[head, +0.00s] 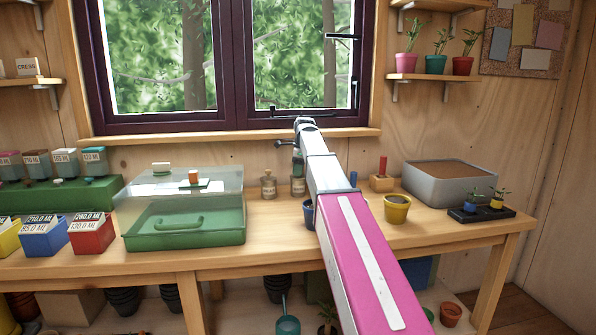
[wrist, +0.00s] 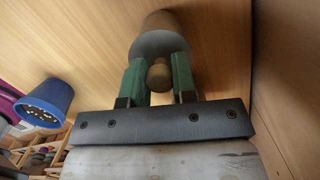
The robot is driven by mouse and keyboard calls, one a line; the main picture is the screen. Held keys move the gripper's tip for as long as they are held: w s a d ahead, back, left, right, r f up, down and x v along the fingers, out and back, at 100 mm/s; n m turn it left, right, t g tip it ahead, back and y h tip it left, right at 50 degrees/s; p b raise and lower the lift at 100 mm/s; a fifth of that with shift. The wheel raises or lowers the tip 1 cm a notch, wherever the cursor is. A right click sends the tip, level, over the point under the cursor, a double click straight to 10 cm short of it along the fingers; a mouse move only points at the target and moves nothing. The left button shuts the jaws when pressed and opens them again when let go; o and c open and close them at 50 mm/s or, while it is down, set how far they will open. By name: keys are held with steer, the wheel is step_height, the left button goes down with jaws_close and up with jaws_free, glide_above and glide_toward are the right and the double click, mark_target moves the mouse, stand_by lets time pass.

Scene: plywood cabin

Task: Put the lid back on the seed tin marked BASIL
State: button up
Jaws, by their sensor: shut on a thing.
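In the wrist view my gripper (wrist: 158,82) has its green fingers shut on a small round brown knob (wrist: 159,73). Just beyond the knob is a rounded grey and brown body (wrist: 160,42); I cannot tell whether it is a lid alone or a lid seated on a tin. In the head view two small tins stand at the back of the bench: one with a knobbed top (head: 268,187), and one (head: 298,186) beside my arm and partly covered by it. Their labels are too small to read surely, so I cannot pick out BASIL.
A blue pot (head: 310,213) stands close by, partly behind my arm; it also shows in the wrist view (wrist: 46,102). A yellow pot (head: 397,209) and grey planter (head: 450,181) stand right. A clear-covered green case (head: 184,222) stands left. The window wall is close behind.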

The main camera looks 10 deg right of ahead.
stand_by(0.3)
steer(key=o, duration=1.4)
steer(key=shift+o, duration=0.2)
steer(key=shift+r, duration=3.5)
jaws_close()
steer(key=shift+f, duration=2.15)
steer(key=shift+r, duration=0.1)
steer(key=shift+r, duration=3.4)
